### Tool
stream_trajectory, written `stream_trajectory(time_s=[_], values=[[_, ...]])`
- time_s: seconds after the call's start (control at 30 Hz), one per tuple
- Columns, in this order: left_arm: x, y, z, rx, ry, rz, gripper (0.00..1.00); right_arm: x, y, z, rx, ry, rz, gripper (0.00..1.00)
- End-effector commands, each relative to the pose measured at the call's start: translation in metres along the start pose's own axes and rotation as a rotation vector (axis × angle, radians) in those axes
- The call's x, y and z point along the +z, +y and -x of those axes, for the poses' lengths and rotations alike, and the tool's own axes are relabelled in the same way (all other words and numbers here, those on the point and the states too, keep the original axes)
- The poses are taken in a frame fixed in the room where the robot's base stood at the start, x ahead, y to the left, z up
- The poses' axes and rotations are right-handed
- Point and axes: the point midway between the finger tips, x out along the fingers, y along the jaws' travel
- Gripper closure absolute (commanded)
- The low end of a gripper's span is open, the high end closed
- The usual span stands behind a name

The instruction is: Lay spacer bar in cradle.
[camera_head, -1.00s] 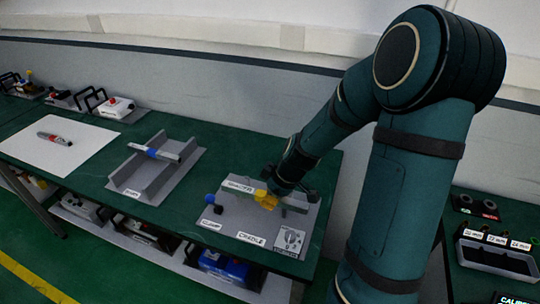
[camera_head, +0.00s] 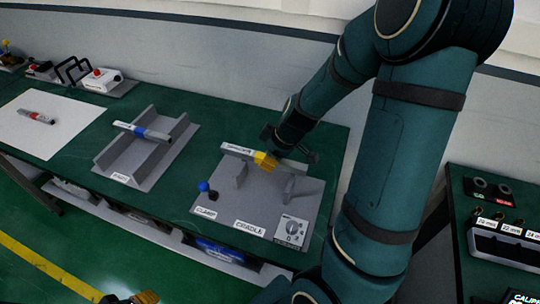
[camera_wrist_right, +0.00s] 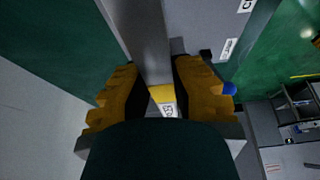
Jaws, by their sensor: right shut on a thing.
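The grey spacer bar (camera_head: 238,149), with a label on its side, is held by my right gripper (camera_head: 265,159). In the right wrist view the bar (camera_wrist_right: 146,40) runs up and away from between the yellow fingers (camera_wrist_right: 163,92), which are shut on it. The cradle has two grey uprights (camera_head: 241,176) (camera_head: 298,188) on a grey plate (camera_head: 255,207) marked CRADLE. The bar shows at the back of the left upright, apparently above the plate; I cannot tell whether they touch. A yellow tip of my left gripper (camera_head: 146,297) shows at the bottom edge, its jaws unclear.
A blue-knobbed clamp (camera_head: 204,187) and a dial (camera_head: 291,231) sit on the plate's front. A grey channel fixture (camera_head: 146,155) with a bar across it stands left. A marker (camera_head: 37,117) lies on a white sheet. A tray (camera_head: 507,246) is at right.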

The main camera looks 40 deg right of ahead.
Motion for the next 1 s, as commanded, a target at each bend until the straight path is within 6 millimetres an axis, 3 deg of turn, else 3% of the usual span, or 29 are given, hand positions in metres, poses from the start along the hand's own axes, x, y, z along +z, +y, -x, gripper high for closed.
stream_trajectory(time_s=[0.6,1.0], values=[[0.009,-0.016,-0.048,-0.007,-0.007,-0.003,0.51,0.022,0.0,-0.053,0.001,0.0,-0.001,1.0],[0.011,-0.018,-0.055,-0.007,-0.012,-0.005,0.51,0.025,-0.001,-0.061,0.0,0.0,0.0,1.0]])
